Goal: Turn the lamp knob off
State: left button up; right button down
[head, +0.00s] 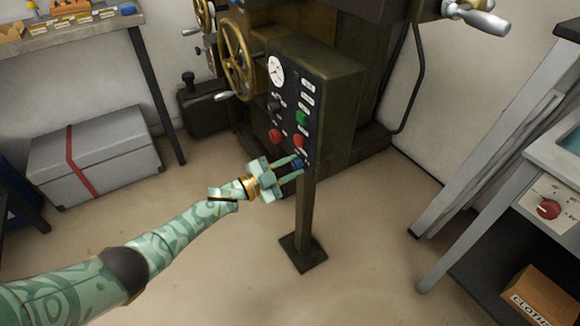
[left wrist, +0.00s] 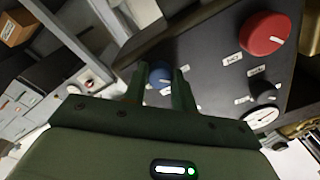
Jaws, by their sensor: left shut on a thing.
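A dark control panel (head: 318,95) on a post carries a gauge, knobs, a green button and small white labels too small to read. A blue knob (head: 298,163) sits at its lower end. My left gripper (head: 295,165) reaches it from the left, with its fingers on either side of the knob and shut on it. In the left wrist view the blue knob (left wrist: 160,73) shows between the two fingers (left wrist: 158,84). I cannot read which knob is the lamp's or its setting. My right gripper is not in view.
Red knobs (head: 275,136), a green button (head: 302,118) and a black knob (head: 275,104) sit just above on the panel. A handwheel (head: 236,58) is behind it to the left. A grey box (head: 95,155) stands at left, a bench with a red dial (head: 548,209) at right.

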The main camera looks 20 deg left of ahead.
pick_arm(q)
jog(key=shift+f, duration=0.1)
jog(key=o, duration=1)
jog(key=shift+s+a, duration=0.25)
jog(key=shift+s, duration=0.05)
jog(key=p+v, duration=0.4)
jog(key=v, duration=1.1)
jog(key=shift+s+a, duration=0.2)
jog(key=shift+s, duration=0.05)
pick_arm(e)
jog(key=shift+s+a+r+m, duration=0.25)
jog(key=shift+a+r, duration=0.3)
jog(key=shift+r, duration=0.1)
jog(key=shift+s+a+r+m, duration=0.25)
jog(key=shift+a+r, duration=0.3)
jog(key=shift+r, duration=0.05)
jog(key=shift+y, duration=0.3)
